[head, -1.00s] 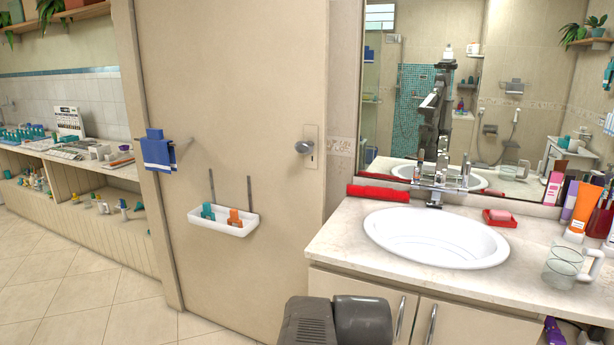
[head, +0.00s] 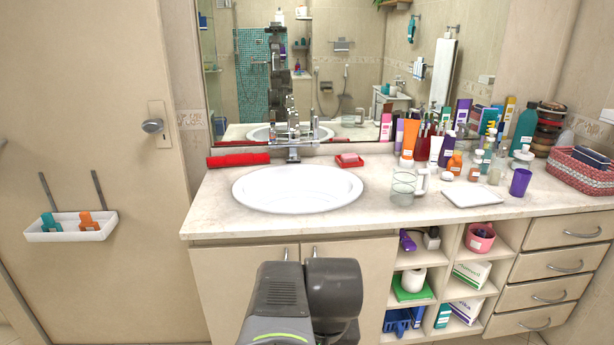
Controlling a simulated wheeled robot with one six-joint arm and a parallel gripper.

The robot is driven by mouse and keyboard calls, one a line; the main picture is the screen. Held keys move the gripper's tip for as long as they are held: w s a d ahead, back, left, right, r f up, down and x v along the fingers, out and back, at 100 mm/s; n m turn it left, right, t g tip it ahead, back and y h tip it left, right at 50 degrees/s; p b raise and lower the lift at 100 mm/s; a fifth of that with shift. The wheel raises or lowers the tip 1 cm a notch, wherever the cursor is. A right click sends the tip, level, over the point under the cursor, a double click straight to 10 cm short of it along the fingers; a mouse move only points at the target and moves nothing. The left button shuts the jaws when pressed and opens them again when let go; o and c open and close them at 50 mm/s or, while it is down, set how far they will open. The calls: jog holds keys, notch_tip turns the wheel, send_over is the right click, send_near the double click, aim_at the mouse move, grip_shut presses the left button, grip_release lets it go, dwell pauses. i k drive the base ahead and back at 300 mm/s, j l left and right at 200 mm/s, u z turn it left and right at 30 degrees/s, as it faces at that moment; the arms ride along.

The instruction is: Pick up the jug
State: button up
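The jug (head: 402,187) looks like a clear glass vessel with a pale handle on its right side. It stands upright on the vanity counter, just right of the sink basin. My gripper is not visible; only a dark part of my own arm shows at the bottom centre, in front of the cabinet doors and well short of the jug. Nothing hides the jug.
The white sink (head: 297,189) is left of the jug, with a red soap dish (head: 350,163) behind. A white tray (head: 471,195) lies close on its right, with a purple cup (head: 520,182) beyond. Several bottles crowd behind. The counter's front strip (head: 330,222) is clear.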

aim_at(405, 178)
jog(key=z, duration=0.95)
